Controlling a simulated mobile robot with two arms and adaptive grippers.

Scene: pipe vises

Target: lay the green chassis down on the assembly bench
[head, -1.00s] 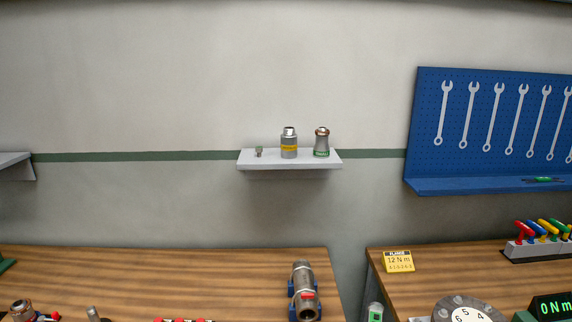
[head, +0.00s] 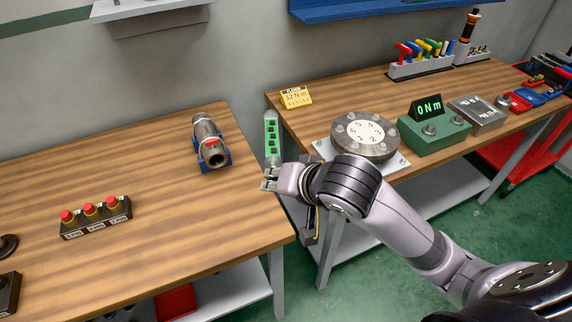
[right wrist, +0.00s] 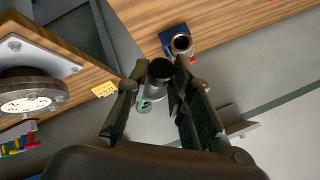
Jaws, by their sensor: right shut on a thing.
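My right gripper (head: 270,180) is shut on an upright pale grey thing with a green face and dark squares, which I take for the green chassis (head: 271,138). It is held over the gap between two wooden benches, above the left bench's right edge in the picture. In the right wrist view my fingers (right wrist: 160,82) close around a grey round body with a dark end and a little green; the fingers hide part of it. The left bench (head: 130,165) has a wide bare top. I cannot tell which bench is the assembly bench. My left gripper is out of view.
The left bench bears a pipe in a blue vise (head: 210,145) and a black block with red-topped knobs (head: 95,215). On the right bench (head: 300,122) are a yellow torque card (head: 296,97), a numbered dial (head: 364,134) and a green readout box (head: 434,136).

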